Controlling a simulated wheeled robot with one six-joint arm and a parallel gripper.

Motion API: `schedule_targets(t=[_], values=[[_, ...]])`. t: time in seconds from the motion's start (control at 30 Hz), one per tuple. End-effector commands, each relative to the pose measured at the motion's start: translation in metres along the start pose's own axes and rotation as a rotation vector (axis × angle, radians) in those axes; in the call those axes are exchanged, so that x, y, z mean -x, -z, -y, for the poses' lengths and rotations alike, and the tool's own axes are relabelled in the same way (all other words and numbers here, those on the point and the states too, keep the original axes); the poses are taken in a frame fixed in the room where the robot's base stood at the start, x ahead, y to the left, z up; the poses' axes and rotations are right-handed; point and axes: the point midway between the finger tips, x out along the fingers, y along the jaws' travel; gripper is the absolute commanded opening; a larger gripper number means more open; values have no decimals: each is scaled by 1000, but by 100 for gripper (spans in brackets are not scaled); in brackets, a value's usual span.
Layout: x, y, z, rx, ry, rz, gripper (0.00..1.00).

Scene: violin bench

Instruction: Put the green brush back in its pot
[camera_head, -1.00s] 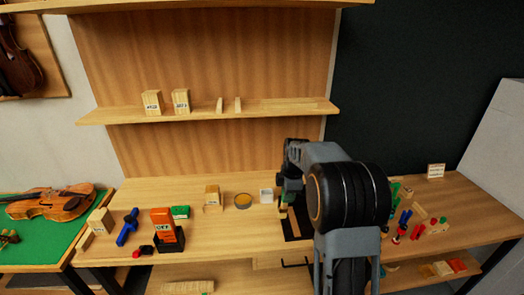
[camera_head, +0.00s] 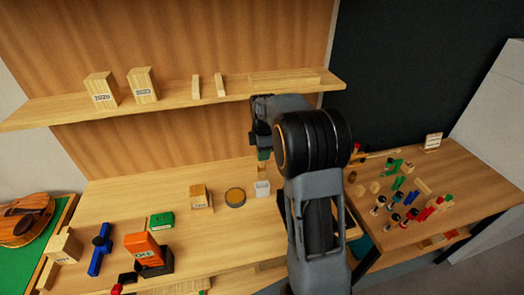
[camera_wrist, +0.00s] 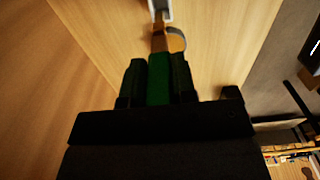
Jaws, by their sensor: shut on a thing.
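My gripper (camera_head: 262,140) is shut on the green brush. In the wrist view the green handle (camera_wrist: 158,78) sits between my two dark fingers (camera_wrist: 158,85), with a brown part (camera_wrist: 159,42) beyond it. In the head view a bit of green (camera_head: 263,154) shows under my gripper, above the bench. A small white pot-like thing (camera_head: 262,188) stands on the bench just below it. I cannot tell whether the brush touches it. A pale rim shows at the top of the wrist view (camera_wrist: 160,10), partly behind the brush.
A round tin (camera_head: 235,197) and a wooden block (camera_head: 199,196) stand left of the white thing. A shelf (camera_head: 200,92) with blocks runs behind my gripper. Several coloured small parts (camera_head: 400,205) crowd the right side of the bench. Bench in front of the tin is clear.

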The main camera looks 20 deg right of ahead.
Motion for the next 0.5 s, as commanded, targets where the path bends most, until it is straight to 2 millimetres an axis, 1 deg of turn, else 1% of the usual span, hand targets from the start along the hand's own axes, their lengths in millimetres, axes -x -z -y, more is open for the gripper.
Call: schedule_targets(t=[0.27,0.5], values=[[2,-2,0,1,0,-4,1],[-13,-1,0,3,1,-3,1]])
